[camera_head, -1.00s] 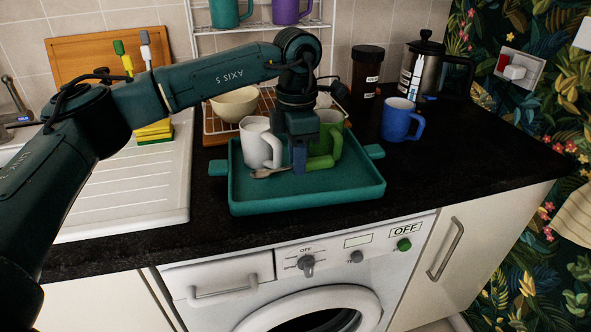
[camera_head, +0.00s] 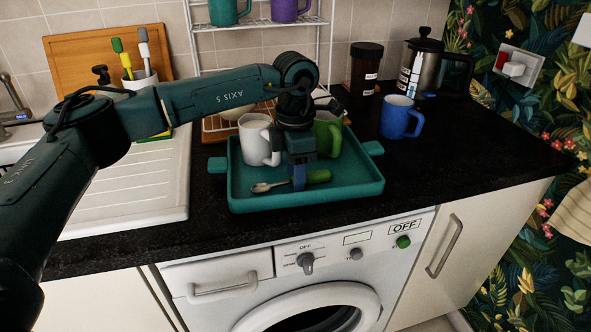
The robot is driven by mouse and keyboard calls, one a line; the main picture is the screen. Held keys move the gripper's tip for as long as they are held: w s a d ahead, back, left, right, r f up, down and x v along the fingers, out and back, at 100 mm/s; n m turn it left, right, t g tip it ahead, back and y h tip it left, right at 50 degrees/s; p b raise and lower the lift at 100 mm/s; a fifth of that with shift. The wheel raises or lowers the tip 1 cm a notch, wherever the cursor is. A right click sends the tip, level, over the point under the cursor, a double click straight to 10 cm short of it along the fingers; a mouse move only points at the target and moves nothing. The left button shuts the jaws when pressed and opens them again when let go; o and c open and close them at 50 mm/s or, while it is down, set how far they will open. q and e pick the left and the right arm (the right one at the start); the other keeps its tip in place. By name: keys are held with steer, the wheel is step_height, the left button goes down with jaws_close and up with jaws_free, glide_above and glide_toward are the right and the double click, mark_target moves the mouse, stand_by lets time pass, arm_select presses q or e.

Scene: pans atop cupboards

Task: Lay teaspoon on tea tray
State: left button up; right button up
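The teaspoon has a metal bowl (camera_head: 268,187) at the left and a green handle (camera_head: 319,176) at the right. It lies level over the front part of the teal tea tray (camera_head: 345,200). My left gripper (camera_head: 298,182) points down over the tray with its blue fingers around the middle of the teaspoon, and seems shut on it. The fingers hide the spoon's middle. I cannot tell whether the spoon touches the tray floor. A white mug (camera_head: 256,140) and a green mug (camera_head: 327,136) stand at the back of the tray, the green one partly hidden by my gripper. My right gripper is out of view.
A blue mug (camera_head: 400,118), a dark jar (camera_head: 364,70) and a French press (camera_head: 421,68) stand on the black counter at the right. A wooden rack (camera_head: 217,128) is behind the tray. A white draining board (camera_head: 130,195) is at the left. The tray's right front is bare.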

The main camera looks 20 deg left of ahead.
arm_select(q)
step_height(320, 180, up, 12)
steer(key=shift+r, duration=0.15)
stand_by(0.5)
stand_by(0.4)
